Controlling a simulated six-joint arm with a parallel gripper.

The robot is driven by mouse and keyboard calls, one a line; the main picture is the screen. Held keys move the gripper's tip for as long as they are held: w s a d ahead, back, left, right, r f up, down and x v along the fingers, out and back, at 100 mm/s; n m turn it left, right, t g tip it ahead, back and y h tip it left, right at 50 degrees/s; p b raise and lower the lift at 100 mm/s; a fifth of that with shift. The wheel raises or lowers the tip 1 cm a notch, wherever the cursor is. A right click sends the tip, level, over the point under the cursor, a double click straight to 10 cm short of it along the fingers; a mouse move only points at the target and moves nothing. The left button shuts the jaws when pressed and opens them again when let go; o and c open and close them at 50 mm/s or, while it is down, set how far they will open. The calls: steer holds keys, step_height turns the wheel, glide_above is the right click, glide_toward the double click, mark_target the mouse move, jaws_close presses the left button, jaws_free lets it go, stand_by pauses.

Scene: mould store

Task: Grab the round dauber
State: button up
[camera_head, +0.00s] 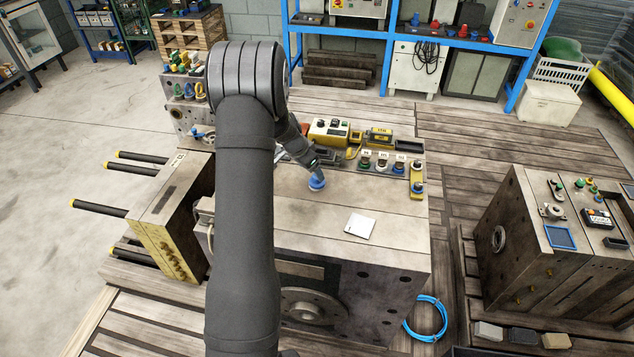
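A small round blue piece (317,182), which looks like the round dauber, is on the worn top of the big mould block (290,212). My arm reaches over the block from the front, and my gripper (316,170) points down right at the blue piece. The gripper's fingers are too small and too close to the piece to tell whether they are open or shut on it. The top of the blue piece is partly hidden by the gripper. A flat white square (360,226) lies on the block to the right and nearer.
Several small bottles (382,163) and yellow-black boxes (379,138) stand along the block's back edge. A second mould block (522,235) stands at right. A blue hose coil (427,318) lies low beside the block. The block's top right of the gripper is mostly clear.

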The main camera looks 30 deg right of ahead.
mark_target(317, 180)
steer(key=shift+s+d+x, duration=0.1)
steer(key=shift+s+x, duration=0.1)
steer(key=shift+x, duration=1.25)
steer(key=shift+s+d+x, duration=0.15)
steer(key=shift+x, duration=1.35)
steer(key=shift+r, duration=0.15)
steer(key=c, duration=1.1)
